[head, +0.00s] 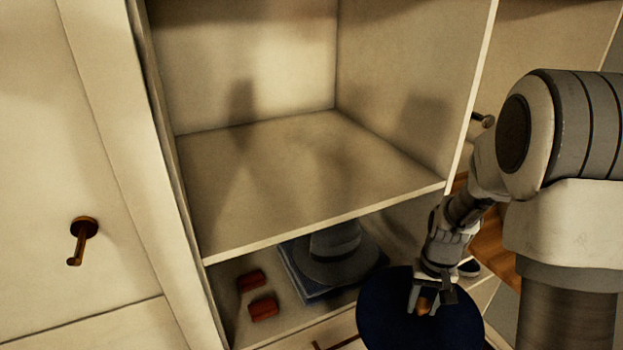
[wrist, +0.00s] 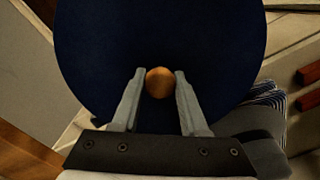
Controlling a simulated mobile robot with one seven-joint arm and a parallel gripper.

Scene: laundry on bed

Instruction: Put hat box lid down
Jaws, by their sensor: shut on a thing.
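The hat box lid (head: 385,318) is a dark blue disc with an orange-brown round knob at its centre. It shows at the bottom of the head view and fills the upper middle of the wrist view (wrist: 110,50). My gripper (head: 428,303) is shut on the lid's knob (wrist: 159,83), with one finger on each side of it in the wrist view. The lid is held in front of the lower shelf compartment. Its lower edge is cut off in the head view.
The upper shelf (head: 290,185) is empty. The lower compartment holds a grey hat (head: 338,258) on a dark blue folded item (head: 298,272) and two small red items (head: 262,307). A cabinet door with a brass handle (head: 80,240) is at left.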

